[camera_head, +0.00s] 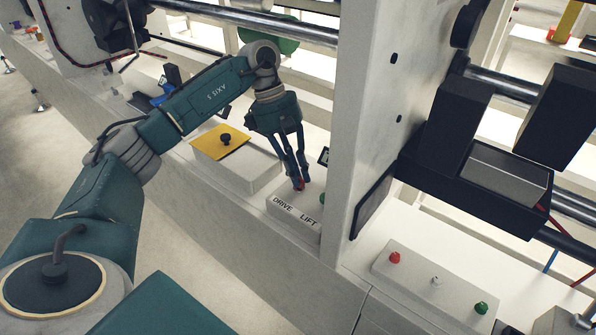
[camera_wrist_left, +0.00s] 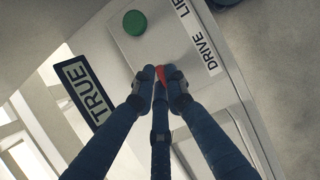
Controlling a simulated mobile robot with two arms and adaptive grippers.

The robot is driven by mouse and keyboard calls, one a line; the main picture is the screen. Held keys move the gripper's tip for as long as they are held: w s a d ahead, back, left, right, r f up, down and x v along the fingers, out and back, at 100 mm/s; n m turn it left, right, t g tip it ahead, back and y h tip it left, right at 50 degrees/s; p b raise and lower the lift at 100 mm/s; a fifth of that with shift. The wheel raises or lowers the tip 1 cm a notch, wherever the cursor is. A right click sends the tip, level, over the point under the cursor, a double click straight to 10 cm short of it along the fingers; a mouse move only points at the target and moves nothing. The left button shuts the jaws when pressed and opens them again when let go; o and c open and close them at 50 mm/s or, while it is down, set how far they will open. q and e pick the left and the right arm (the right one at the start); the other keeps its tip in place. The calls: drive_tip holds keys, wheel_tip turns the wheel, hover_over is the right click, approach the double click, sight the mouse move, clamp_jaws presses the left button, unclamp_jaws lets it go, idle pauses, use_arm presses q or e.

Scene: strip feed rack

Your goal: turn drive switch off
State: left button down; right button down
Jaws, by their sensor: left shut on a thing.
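A pale control box with a label strip reading DRIVE and LIFT (camera_head: 296,214) stands at the foot of a tall white upright. My left gripper (camera_head: 300,186) points down at the DRIVE end, its fingers closed on a red switch (camera_head: 300,184). In the left wrist view, the fingertips (camera_wrist_left: 161,78) meet around the red switch (camera_wrist_left: 171,72), which they partly cover. The green LIFT switch (camera_head: 322,198) sits beside it and shows clear of the fingers in the left wrist view (camera_wrist_left: 135,22). The red switch's exact position is hidden. My right gripper is not in view.
A white box with a yellow plate and black knob (camera_head: 225,139) stands left of the control box. The tall white upright (camera_head: 372,110) rises close on the right. Beyond it is another panel (camera_head: 415,277) with red, white and green buttons. A TRUE sign (camera_wrist_left: 83,92) is near the fingers.

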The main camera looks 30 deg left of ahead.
use_arm(q)
drive_tip(key=shift+r, duration=0.1)
drive_tip(key=c, duration=1.8)
unclamp_jaws()
drive_tip(key=shift+o, duration=0.2)
drive_tip(key=v, duration=1.2)
drive_tip(key=shift+a, duration=0.1)
